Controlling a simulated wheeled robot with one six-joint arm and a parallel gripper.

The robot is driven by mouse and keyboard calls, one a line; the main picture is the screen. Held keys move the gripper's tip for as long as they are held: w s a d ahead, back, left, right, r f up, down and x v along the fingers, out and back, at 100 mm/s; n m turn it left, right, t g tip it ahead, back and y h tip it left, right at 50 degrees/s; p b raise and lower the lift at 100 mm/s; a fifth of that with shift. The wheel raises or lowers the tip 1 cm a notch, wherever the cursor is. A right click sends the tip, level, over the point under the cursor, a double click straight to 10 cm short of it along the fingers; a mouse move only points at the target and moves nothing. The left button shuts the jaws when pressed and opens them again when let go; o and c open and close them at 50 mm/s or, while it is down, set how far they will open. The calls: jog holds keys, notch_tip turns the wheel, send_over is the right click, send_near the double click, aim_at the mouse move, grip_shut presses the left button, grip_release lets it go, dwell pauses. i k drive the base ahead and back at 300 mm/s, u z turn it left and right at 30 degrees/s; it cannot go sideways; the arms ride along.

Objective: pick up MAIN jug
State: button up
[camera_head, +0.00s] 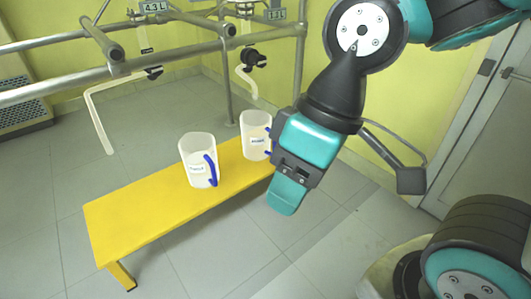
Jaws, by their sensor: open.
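Two whitish jugs with blue handles stand upright on a yellow bench. The nearer, left jug (198,162) has its handle on the right side and a small label. The other jug (255,136) stands farther back to the right and also has a label. The lettering is too small for me to tell surely which is the MAIN jug. My gripper (287,194) is open and empty, in front and to the right of the right jug in the picture, pointing down. It hides part of that jug's handle side and the bench's right end.
The yellow bench (130,213) has bare room at its left end. Metal rails (60,88) with pale bent pipes (97,122) and dark valves run behind it. A door (490,130) is at the right. Grey tiled floor is clear in front.

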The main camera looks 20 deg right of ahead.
aim_at(261, 139)
jog(key=k, duration=1.2)
jog(key=u, duration=0.8)
jog(key=i, duration=2.5)
jog(key=z, duration=2.1)
